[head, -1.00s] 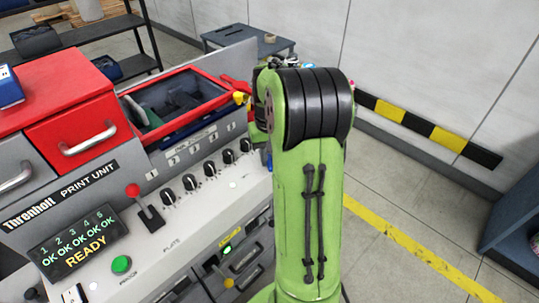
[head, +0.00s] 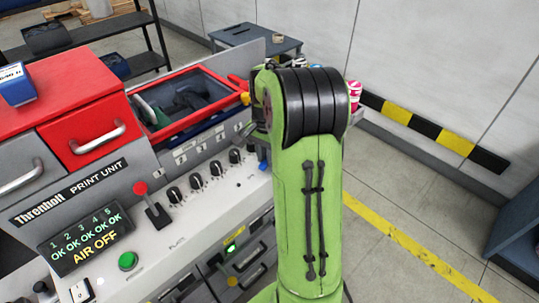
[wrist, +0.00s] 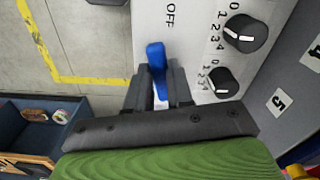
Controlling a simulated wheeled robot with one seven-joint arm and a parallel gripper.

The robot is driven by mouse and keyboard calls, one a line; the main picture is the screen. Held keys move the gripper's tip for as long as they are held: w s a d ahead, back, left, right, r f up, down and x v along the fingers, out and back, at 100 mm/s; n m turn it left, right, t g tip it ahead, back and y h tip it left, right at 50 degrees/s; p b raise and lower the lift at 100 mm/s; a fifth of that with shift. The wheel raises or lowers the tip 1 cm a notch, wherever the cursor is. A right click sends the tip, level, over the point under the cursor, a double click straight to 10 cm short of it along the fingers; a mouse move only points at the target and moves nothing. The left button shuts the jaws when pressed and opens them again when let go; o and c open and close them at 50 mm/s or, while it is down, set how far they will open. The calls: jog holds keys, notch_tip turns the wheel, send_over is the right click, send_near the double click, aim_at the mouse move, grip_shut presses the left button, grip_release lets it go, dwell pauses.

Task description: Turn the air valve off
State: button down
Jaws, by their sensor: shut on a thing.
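The blue air valve handle (wrist: 157,62) shows in the wrist view beside the printed word OFF on the pale panel. My gripper (wrist: 160,88) is shut on it, a dark finger on either side. In the head view a small part of the blue handle (head: 264,160) shows left of my green arm, which hides most of my gripper. The print unit's display (head: 87,241) reads "AIR OFF" under a row of OK marks.
Black knobs (wrist: 245,33) sit close to the right of the valve in the wrist view. In the head view the panel also bears a red-topped lever (head: 148,203) and a green button (head: 128,261). Open floor (head: 410,215) lies right of my arm.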

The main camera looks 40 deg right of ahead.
aim_at(265, 158)
jog(key=shift+w+m, duration=0.2)
jog(key=shift+m, duration=0.5)
jog(key=shift+w+m, duration=0.2)
jog(key=shift+m, duration=0.5)
jog(key=c, duration=1)
grip_release()
notch_tip(265, 158, up, 16)
jog(key=p, duration=0.3)
jog(key=shift+f, duration=0.1)
jog(key=s+a+r+n+t+h, duration=0.1)
jog(key=s+a+n+t, duration=0.1)
jog(key=s+a+n, duration=0.4)
jog(key=s+a+r+n+t, duration=0.1)
jog(key=s+a+r+n, duration=0.2)
jog(key=a, duration=0.6)
jog(key=s+a+f+n+t+y, duration=0.1)
jog(key=s+a+f+n+t, duration=0.1)
jog(key=s+a+f+n, duration=0.4)
jog(key=s+n, duration=0.2)
jog(key=s, duration=0.1)
jog(key=shift+a+f+n+t, duration=0.3)
